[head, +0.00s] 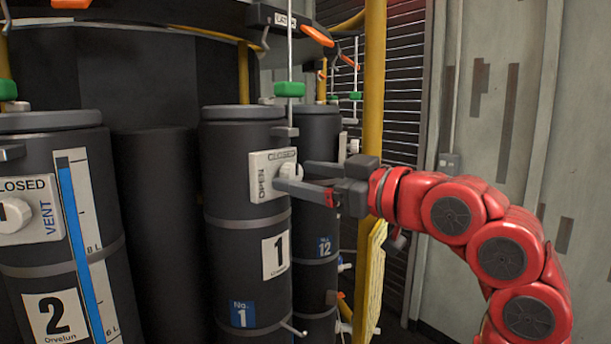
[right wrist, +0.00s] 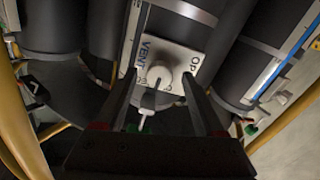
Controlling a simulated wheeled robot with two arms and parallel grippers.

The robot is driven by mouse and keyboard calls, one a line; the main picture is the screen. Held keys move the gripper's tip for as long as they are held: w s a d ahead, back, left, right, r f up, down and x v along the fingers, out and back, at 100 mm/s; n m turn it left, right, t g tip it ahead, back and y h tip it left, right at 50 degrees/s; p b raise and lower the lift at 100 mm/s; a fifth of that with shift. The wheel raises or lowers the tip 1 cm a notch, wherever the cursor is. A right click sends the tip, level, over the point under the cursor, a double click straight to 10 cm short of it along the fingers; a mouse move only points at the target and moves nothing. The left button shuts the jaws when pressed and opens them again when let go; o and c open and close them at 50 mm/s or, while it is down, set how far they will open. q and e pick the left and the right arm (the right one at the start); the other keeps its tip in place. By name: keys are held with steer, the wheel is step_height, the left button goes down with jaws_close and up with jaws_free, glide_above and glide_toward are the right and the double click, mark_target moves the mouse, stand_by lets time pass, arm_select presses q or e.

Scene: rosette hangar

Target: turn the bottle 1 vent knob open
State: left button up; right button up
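Bottle 1 (head: 247,240) is a dark upright cylinder with a "1" label. In the right wrist view a gap shows between knob and fingers. My left gripper is not in view.
Bottle 2 (head: 55,255), with a "CLOSED" vent plate and knob (head: 15,215), stands at the left. Bottle 12 (head: 318,215) stands just behind bottle 1. A yellow post (head: 372,90) rises close behind my right gripper. Green-handled rods (head: 289,89) hang above.

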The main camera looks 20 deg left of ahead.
jaws_close()
stand_by(0.3)
steer(key=n+b, duration=0.2)
steer(key=n, duration=0.1)
steer(key=n+b, duration=0.1)
steer(key=n, duration=0.4)
steer(key=shift+b, duration=0.4)
steer(key=n, duration=0.4)
steer(key=shift+n+b, duration=0.3)
steer(key=shift+b, duration=0.05)
steer(key=n, duration=0.5)
steer(key=shift+w, duration=0.1)
steer(key=shift+n, duration=0.3)
